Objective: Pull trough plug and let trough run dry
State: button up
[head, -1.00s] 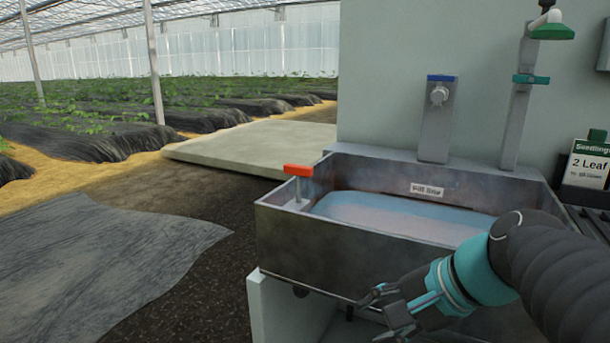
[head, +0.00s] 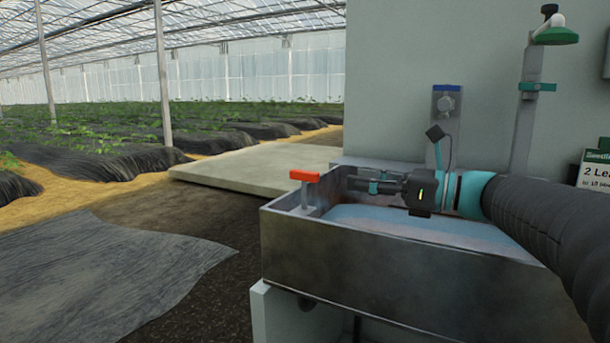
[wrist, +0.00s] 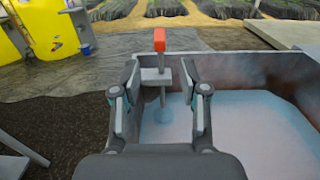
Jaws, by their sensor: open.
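The metal trough (head: 400,264) holds pale blue water (head: 425,226). The plug's red T-shaped handle (head: 304,176) stands upright on a rod at the trough's left end. In the wrist view the red handle (wrist: 159,40) shows end-on, its rod (wrist: 162,96) passing through a small bracket and down toward the water. My gripper (head: 348,184) is over the trough, level and pointing left at the handle. In the wrist view my gripper (wrist: 159,72) is open, with its fingers to either side of the rod's line and nothing visibly held. Whether the rod is between the fingertips or beyond them is unclear.
A label sign (head: 597,170) is at right.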

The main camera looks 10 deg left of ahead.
aim_at(304, 171)
jog(key=x, duration=1.2)
jog(key=shift+a, duration=0.25)
grip_shut()
